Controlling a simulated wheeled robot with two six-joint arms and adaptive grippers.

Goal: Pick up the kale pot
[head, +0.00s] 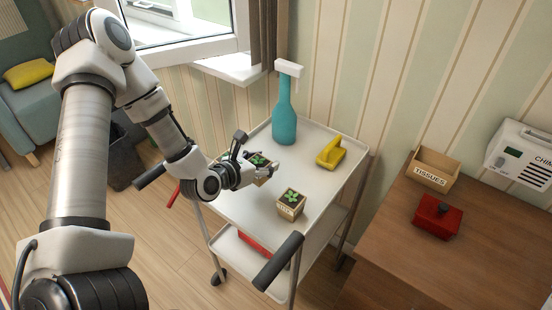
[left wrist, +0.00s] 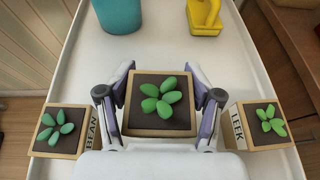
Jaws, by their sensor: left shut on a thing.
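My left gripper (head: 258,156) is over the white trolley top and shut on a small square plant pot (left wrist: 160,122) with dark soil and green leaves. In the left wrist view its fingers (left wrist: 163,98) press on both sides of this pot. The label of the held pot is hidden, so I cannot read whether it says kale. A pot marked BEAN (left wrist: 61,131) stands to its left and a pot marked LEEK (left wrist: 259,126) to its right. The leek pot also shows in the head view (head: 290,207). My right gripper is not in view.
A teal bottle (head: 284,118) and a yellow object (head: 331,152) stand farther back on the trolley (head: 310,170).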

